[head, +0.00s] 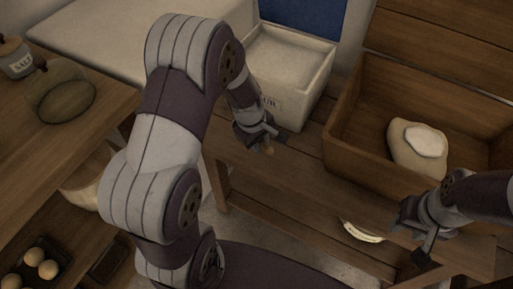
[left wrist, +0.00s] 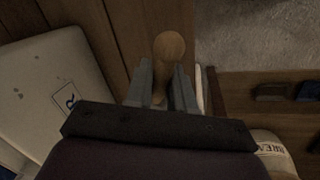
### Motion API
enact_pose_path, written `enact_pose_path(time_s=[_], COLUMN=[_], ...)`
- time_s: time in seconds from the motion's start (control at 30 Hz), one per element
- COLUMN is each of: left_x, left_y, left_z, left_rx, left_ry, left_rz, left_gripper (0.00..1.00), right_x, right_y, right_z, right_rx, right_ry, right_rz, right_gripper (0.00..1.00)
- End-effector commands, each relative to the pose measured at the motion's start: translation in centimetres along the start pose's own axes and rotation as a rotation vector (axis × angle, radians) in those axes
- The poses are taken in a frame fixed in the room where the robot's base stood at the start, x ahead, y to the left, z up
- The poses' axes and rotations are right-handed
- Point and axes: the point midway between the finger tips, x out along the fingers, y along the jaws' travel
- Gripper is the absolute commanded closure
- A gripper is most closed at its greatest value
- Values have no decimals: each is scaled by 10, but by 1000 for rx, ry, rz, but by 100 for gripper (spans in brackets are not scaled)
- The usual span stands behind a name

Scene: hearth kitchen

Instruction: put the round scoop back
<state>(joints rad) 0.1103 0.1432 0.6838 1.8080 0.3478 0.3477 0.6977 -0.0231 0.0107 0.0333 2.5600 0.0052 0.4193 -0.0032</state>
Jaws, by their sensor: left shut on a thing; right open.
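My left gripper (head: 266,136) is shut on a wooden handle with a rounded end, which I take as the round scoop (left wrist: 169,47). In the left wrist view the handle stands between the two fingers (left wrist: 163,88). The scoop's bowl is hidden from both views. In the head view the gripper is over the wooden bench, just in front of the pale labelled bin (head: 290,70). My right gripper (head: 420,240) is open and empty at the lower right, in front of the wooden trough (head: 350,125).
An open sack of white flour (head: 405,155) stands in the trough. A pale labelled container (head: 362,232) is low by the bench front. At left a wooden table (head: 100,130) bears a salt jar (head: 17,60) and a glass dome (head: 62,98). Bench planks (head: 300,150) between bin and trough are clear.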

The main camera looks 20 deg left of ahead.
Motion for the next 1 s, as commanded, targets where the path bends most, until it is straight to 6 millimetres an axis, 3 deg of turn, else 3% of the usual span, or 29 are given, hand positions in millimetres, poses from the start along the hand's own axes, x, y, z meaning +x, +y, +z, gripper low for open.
enact_pose_path(time_s=[0.03, 0.3, 0.67, 0.7, 0.77, 1.0], left_x=[19, 66, 70, 70, 70, 69], left_y=[-4, -14, -15, -15, -15, -15], left_z=[0, 0, 0, 0, 0, 0], left_rx=[0, -2, -2, -2, -2, -2], left_ry=[-1, 0, 1, 0, 0, -1], left_rz=[-1, 0, 1, 1, 1, -1], left_gripper=[100, 100, 100, 70, 52, 52], right_x=[12, 33, 34, 33, 33, 32], right_y=[0, 0, 0, 0, 0, 0], right_z=[2, 4, 4, 4, 4, 4], right_rx=[0, 0, 0, 0, 0, 0], right_ry=[0, 0, 0, 0, 0, 0], right_rz=[0, 0, 0, 0, 0, 0], right_gripper=[57, 57, 57, 57, 57, 57])
